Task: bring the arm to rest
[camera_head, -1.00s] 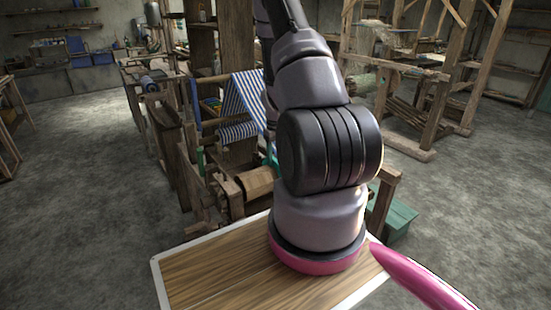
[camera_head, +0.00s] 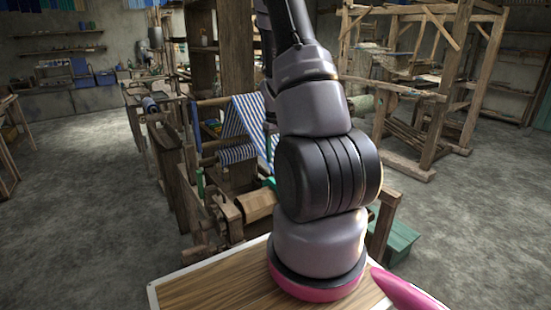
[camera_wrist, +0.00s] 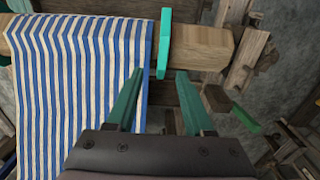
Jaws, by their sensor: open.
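My gripper (camera_wrist: 158,98) shows in the wrist view with its two green fingers apart and nothing between them. Its left finger overlaps the edge of the blue-and-white striped cloth (camera_wrist: 75,70) in the picture; I cannot tell whether it touches. The cloth hangs over a wooden beam (camera_wrist: 200,47) of the loom. In the head view my arm (camera_head: 325,175) reaches up and away over the loom, and the gripper is hidden behind it. The striped cloth (camera_head: 243,118) shows left of the arm.
A green upright piece (camera_wrist: 165,42) stands at the beam beside the cloth. A teal box (camera_head: 400,243) sits on the floor right of the loom. Another wooden frame (camera_head: 440,90) stands at the back right. The grey floor at left (camera_head: 95,210) is clear.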

